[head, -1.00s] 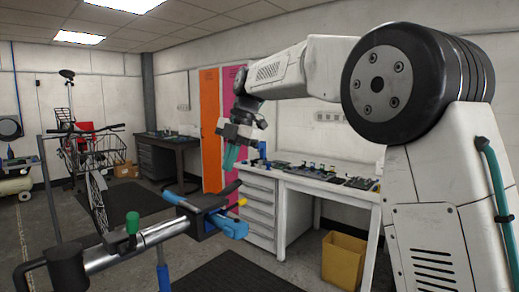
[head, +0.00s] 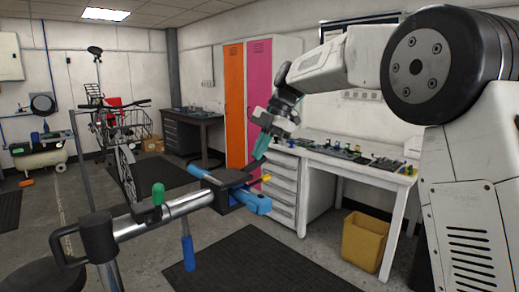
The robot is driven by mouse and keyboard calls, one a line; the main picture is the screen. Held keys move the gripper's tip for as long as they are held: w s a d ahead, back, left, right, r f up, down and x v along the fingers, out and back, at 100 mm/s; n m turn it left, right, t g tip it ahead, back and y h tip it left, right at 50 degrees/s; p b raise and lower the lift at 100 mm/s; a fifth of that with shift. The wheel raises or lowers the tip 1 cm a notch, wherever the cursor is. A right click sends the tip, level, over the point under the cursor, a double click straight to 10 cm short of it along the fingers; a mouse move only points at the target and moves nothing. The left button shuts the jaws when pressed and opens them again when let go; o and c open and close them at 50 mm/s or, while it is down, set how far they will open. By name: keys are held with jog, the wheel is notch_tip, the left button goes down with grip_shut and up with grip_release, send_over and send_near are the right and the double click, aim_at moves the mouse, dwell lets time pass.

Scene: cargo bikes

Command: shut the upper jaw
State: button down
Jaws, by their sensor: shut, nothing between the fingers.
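A workstand clamp head (head: 232,187) sits at the end of a metal tube in the middle of the head view. It has dark jaw parts, a blue bar (head: 206,176) at its left, a blue block (head: 252,202) at its right and a small yellow tip. The upper jaw (head: 236,177) appears as the dark piece on top; its exact opening is too small to tell. My gripper (head: 261,147), with teal fingers, is shut and empty. It points down, above and slightly right of the clamp in the picture, with a visible gap.
The stand's tube carries a green knob (head: 158,194) and a black handle (head: 97,236). A white workbench (head: 345,165) with tools and drawers stands behind my gripper. A cargo bike (head: 122,135) stands back left. Dark mats lie on open floor.

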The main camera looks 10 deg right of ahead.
jog(key=shift+d+f, duration=0.15)
jog(key=shift+f, duration=0.25)
jog(key=s+a+r+v, duration=0.1)
jog(key=v, duration=1.2)
jog(key=shift+r, duration=0.2)
jog(key=shift+a, duration=0.15)
